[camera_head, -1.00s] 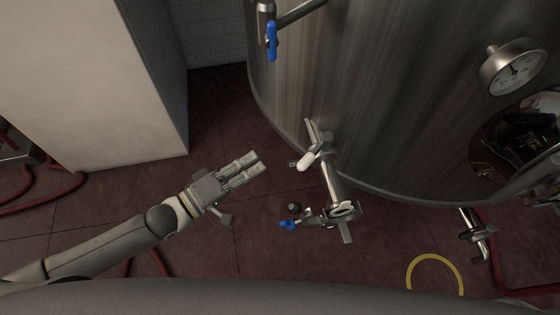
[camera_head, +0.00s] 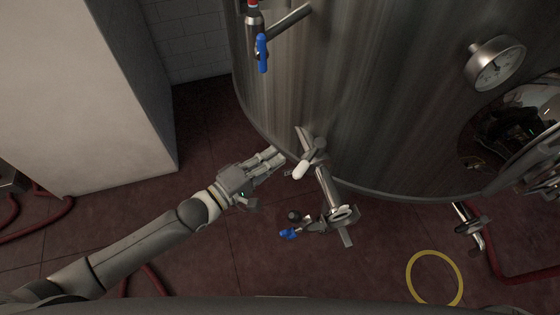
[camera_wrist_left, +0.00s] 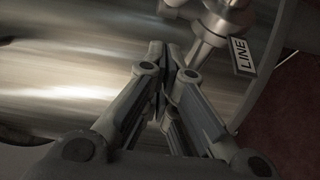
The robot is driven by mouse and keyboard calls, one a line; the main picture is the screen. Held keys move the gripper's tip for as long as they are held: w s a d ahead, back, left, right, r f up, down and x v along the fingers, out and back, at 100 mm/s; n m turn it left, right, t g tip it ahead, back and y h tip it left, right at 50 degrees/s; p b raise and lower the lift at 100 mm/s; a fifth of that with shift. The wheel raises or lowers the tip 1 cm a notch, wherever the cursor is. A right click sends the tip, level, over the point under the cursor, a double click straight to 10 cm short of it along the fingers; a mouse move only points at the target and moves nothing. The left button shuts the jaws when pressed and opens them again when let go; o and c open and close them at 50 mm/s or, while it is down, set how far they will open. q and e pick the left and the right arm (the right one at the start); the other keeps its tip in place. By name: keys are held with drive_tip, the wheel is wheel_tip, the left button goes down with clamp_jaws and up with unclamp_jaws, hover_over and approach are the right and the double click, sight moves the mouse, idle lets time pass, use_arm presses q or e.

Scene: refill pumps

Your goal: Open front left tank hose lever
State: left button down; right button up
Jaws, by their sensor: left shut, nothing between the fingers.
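The steel tank (camera_head: 350,100) fills the right of the head view. A valve assembly (camera_head: 325,185) sticks out from its lower left side. It has a lever with a white tip (camera_head: 301,170) at the top and a blue-handled valve (camera_head: 289,233) at its lower end. My left gripper (camera_head: 279,157) is shut and empty, just left of the white-tipped lever, with a small gap in the head view. The left wrist view shows the shut fingers (camera_wrist_left: 172,60) beside a steel fitting (camera_wrist_left: 212,35) with a "LINE" tag (camera_wrist_left: 243,56). My right gripper is not in view.
A blue-handled valve (camera_head: 262,52) hangs higher on the tank. A round gauge (camera_head: 496,64) and an open hatch (camera_head: 515,135) are at right. A pale block (camera_head: 85,90) stands at left. A yellow ring (camera_head: 434,253) and red hoses (camera_head: 40,220) lie on the dark red floor.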

sight(308, 161)
use_arm(q)
drive_tip(key=shift+s+d, duration=0.85)
drive_tip(key=shift+d, duration=0.2)
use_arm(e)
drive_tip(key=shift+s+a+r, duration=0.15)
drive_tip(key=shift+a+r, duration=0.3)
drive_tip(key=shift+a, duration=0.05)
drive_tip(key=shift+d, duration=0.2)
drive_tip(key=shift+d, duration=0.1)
